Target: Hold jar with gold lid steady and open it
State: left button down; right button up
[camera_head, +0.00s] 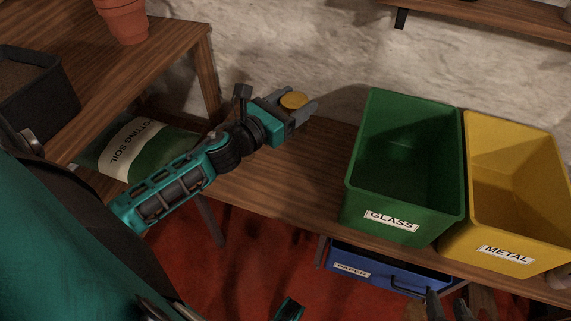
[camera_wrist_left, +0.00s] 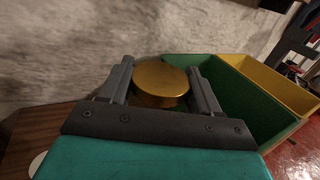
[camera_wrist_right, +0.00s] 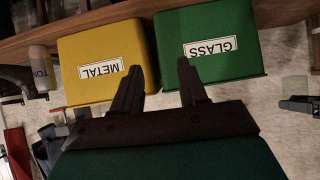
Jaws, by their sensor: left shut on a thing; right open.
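My left gripper (camera_head: 299,106) is shut on a jar, which it holds in front of the pale wall. The jar's gold lid (camera_head: 293,100) shows on top between the fingers. The lid also shows in the left wrist view (camera_wrist_left: 160,82), with a finger on either side. The jar's body is hidden below the lid and behind the gripper. My right gripper (camera_wrist_right: 159,80) is open and empty. In the head view it shows at the bottom edge, in front of the bins and far to the right of the jar.
A green GLASS bin (camera_head: 392,232) and a yellow METAL bin (camera_head: 500,262) stand on the wooden bench (camera_head: 265,190) to the right. A blue PAPER drawer or bin (camera_head: 385,274) is below. A potting soil bag (camera_head: 140,147) and terracotta pots (camera_head: 125,20) are at left.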

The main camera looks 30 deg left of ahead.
pick_arm(q)
jog(key=shift+s+a+f+y+b, duration=0.15)
jog(key=shift+a+f+y+b, duration=0.15)
jog(key=shift+a+f, duration=0.65)
notch_tip(320, 180, down, 19)
jog(key=b, duration=0.8)
jog(key=shift+r+b, duration=0.15)
jog(key=shift+b, duration=0.25)
jog(key=shift+f, duration=0.55)
jog(key=c, duration=0.6)
grip_release()
jog(key=o, duration=0.4)
pick_arm(e)
notch_tip(320, 180, down, 6)
jog(key=a, duration=0.1)
jog(key=shift+w+a+f+y, duration=0.25)
jog(key=shift+w+a+y, duration=0.05)
jog(key=shift+w, duration=0.15)
